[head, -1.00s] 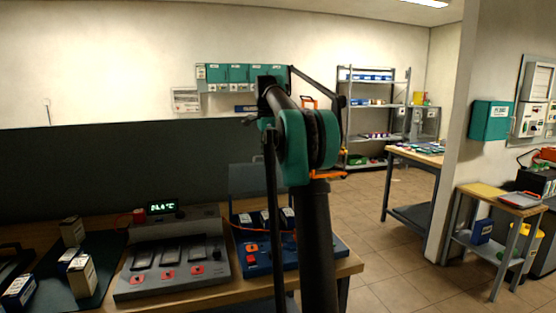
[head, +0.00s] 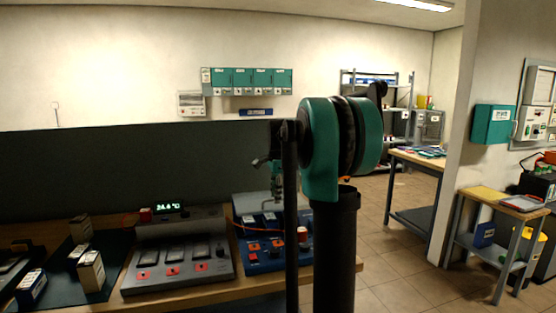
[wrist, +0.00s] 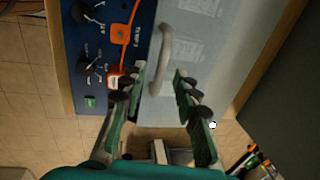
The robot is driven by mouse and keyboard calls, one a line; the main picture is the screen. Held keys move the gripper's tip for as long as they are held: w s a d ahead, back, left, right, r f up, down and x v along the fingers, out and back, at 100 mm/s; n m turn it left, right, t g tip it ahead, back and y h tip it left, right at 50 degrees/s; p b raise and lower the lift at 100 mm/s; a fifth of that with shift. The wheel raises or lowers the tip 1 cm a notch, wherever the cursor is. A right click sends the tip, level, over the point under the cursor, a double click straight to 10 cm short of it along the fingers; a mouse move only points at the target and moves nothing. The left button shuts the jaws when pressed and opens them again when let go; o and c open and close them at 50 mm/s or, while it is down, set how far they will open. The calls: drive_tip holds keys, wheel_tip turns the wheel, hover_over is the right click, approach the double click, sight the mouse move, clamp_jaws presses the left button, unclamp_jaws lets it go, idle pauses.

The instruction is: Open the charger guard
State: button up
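The blue charger (head: 262,262) stands on the workbench, right of the grey charger. Its guard appears to be a pale, see-through panel (head: 250,203) at its rear. In the wrist view the guard (wrist: 205,70) lies beside the blue control face (wrist: 65,50), with faint labels showing through it. A light grey bar handle (wrist: 164,48) runs along the guard. My gripper (wrist: 160,70) is open, a fingertip on either side of the handle's lower part in the picture; contact cannot be told. In the head view my gripper (head: 277,190) hangs over the charger, partly hidden by my arm.
The grey charger (head: 180,262) with a lit display stands to the left, with several boxes (head: 90,270) beyond it. A dark wall panel (head: 110,170) rises behind the bench. Open tiled floor (head: 390,270) lies to the right, before a small side table (head: 490,195).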

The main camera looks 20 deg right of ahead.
wheel_tip(320, 180, up, 14)
drive_tip(key=s, duration=0.3)
idle(0.3)
